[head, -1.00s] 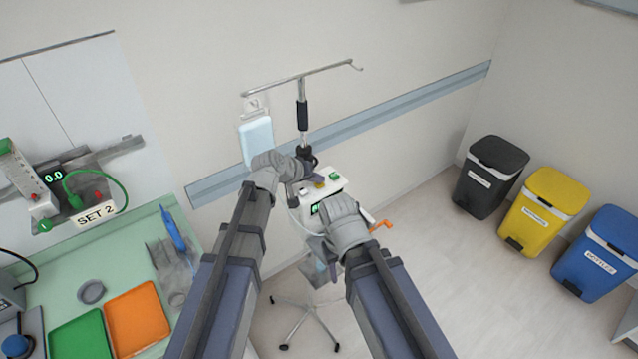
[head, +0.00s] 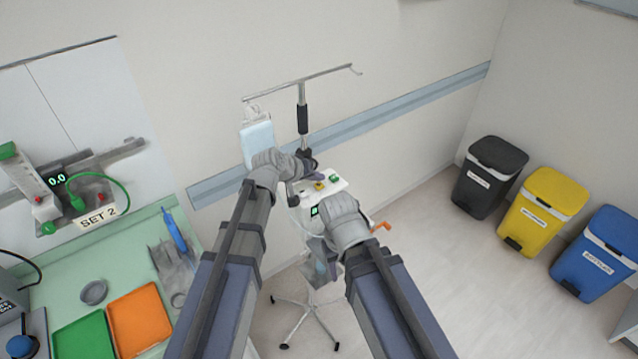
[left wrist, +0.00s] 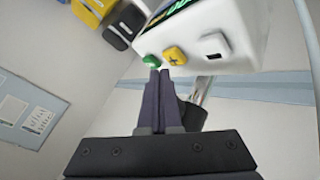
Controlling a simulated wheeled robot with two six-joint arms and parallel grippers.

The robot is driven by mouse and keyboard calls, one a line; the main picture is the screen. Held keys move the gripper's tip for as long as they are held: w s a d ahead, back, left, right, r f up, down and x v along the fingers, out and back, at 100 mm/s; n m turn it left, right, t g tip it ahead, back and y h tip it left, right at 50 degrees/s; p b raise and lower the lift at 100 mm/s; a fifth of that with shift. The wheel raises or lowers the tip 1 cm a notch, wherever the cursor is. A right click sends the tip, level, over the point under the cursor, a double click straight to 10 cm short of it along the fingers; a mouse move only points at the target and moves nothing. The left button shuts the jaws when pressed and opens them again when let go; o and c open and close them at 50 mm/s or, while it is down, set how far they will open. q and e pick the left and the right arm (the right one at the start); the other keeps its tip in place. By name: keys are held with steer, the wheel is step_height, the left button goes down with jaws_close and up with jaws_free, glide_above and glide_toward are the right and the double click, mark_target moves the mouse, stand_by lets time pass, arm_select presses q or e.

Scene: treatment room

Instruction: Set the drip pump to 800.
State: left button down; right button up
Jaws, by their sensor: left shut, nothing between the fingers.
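The drip pump (head: 325,191) is a white box on a wheeled pole, with green, yellow and white buttons on its top. Its green-lit display (head: 315,211) is partly covered by my right arm, and I cannot read its number. My left gripper (head: 317,174) is over the pump's back edge, shut and empty. In the left wrist view its fingertips (left wrist: 163,71) are right by the green button (left wrist: 152,60). I cannot tell whether they touch it. The yellow button (left wrist: 174,55) is just beside them. My right gripper (head: 323,270) hangs low in front of the pump; its jaws are unclear.
An orange crank or clamp (head: 382,227) sticks out right of the pump. A bench (head: 125,267) with trays and a device marked SET 2 stands at left. Black, yellow and blue bins line the right wall. The floor between is clear.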

mark_target(317, 188)
arm_select(q)
step_height(317, 188, up, 5)
steer(key=p, duration=0.5)
stand_by(0.8)
steer(key=shift+s+f, duration=0.15)
steer(key=shift+f, duration=0.1)
steer(key=s+a+f+m+g+y+b, duration=0.1)
steer(key=s+f+g+y+b, duration=0.1)
steer(key=s+f+b, duration=0.2)
steer(key=s+a+f+m+g+y+b, duration=0.2)
steer(key=s+f, duration=0.6)
steer(key=s, duration=0.5)
steer(key=s+a+f+m+g+y+b, duration=0.1)
steer(key=s+a+f+g+y+b, duration=0.1)
steer(key=s+f+b, duration=0.4)
steer(key=shift+s+a+f+g+y, duration=0.25)
steer(key=shift+s+g+y, duration=0.45)
steer(key=shift+s, duration=0.5)
